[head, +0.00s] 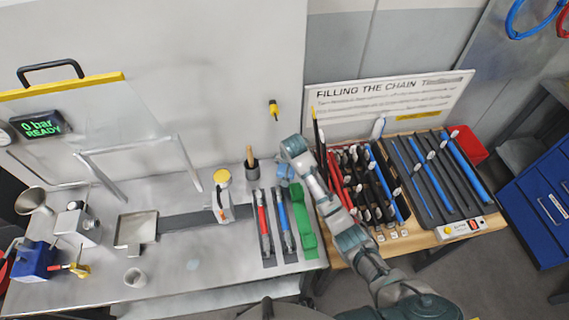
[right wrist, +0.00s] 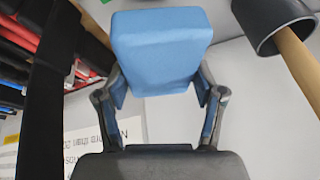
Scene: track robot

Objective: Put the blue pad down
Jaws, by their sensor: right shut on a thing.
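The blue pad (right wrist: 161,40) is a light blue block with rounded edges, large in the right wrist view. My right gripper (right wrist: 160,88) is shut on it, with one finger at each side of its lower part. In the head view the pad (head: 284,171) shows small at the end of my right arm, above the back of the steel bench (head: 190,265). Part of it is hidden by the gripper (head: 291,165) there. I cannot tell whether the pad touches the bench. My left gripper is not in view.
A dark cup with a wooden handle (head: 252,166) stands just left of the pad; the cup (right wrist: 270,22) is also close in the right wrist view. Red and blue tools (head: 265,222) and a green piece (head: 304,222) lie in front. A rack of cables (head: 365,190) is at right.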

